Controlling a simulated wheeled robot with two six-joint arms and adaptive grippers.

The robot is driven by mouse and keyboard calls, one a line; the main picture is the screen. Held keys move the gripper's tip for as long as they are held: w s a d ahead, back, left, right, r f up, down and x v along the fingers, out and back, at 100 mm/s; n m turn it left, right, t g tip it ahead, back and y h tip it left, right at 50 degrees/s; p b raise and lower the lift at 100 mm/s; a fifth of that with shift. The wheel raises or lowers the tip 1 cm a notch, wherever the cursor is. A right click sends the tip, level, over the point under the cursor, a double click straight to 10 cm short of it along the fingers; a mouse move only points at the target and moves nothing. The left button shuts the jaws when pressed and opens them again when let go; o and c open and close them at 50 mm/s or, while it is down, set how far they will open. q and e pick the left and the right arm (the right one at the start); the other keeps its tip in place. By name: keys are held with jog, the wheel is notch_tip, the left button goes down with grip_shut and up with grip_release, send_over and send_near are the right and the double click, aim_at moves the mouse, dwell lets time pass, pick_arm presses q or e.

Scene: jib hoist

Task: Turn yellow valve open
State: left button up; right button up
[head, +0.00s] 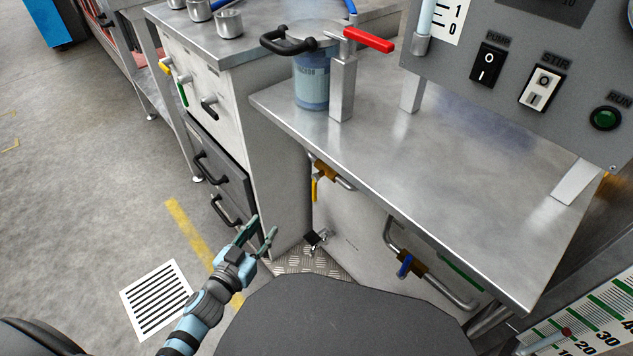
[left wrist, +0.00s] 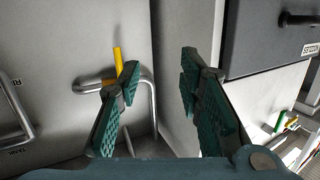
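The yellow valve has a yellow lever handle (head: 315,188) hanging down from a brass body (head: 326,172) on a bent steel pipe under the bench top. In the left wrist view, which looks upside down, the yellow handle (left wrist: 117,58) points up in the picture. My left gripper (head: 263,227) is open and empty, below and left of the valve in the head view. In the left wrist view the open fingers (left wrist: 160,78) are apart, and the handle lies left of the gap between them. My right gripper is not in view.
A blue-handled valve (head: 404,266) sits on a pipe to the right. A black knob (head: 312,238) is below the yellow valve. The steel bench top (head: 440,160) overhangs both. A drawer cabinet (head: 220,165) with protruding handles stands left. Open floor lies further left.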

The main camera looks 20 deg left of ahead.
aim_at(314, 202)
pick_arm(q)
jog(key=w+d+r+m+h+b, duration=0.1)
jog(key=w+d, duration=0.2)
jog(key=w, duration=0.1)
jog(key=w+d+r+h+b, duration=0.1)
jog(key=w+d+h, duration=0.1)
jog(key=w, duration=0.3)
jog(key=w+d+r+m+h+b, duration=0.1)
jog(key=w+d+b, duration=0.1)
jog(key=w+d, duration=0.2)
jog(key=shift+w+d+r+m+h, duration=0.2)
jog(key=shift+w+m+h, duration=0.1)
jog(key=shift+h, duration=0.1)
jog(key=shift+w+r, duration=0.1)
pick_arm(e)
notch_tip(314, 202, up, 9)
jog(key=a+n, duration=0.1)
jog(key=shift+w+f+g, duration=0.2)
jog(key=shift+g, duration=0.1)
pick_arm(q)
jog(key=shift+c, duration=0.4)
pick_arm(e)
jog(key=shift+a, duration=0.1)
pick_arm(q)
grip_shut()
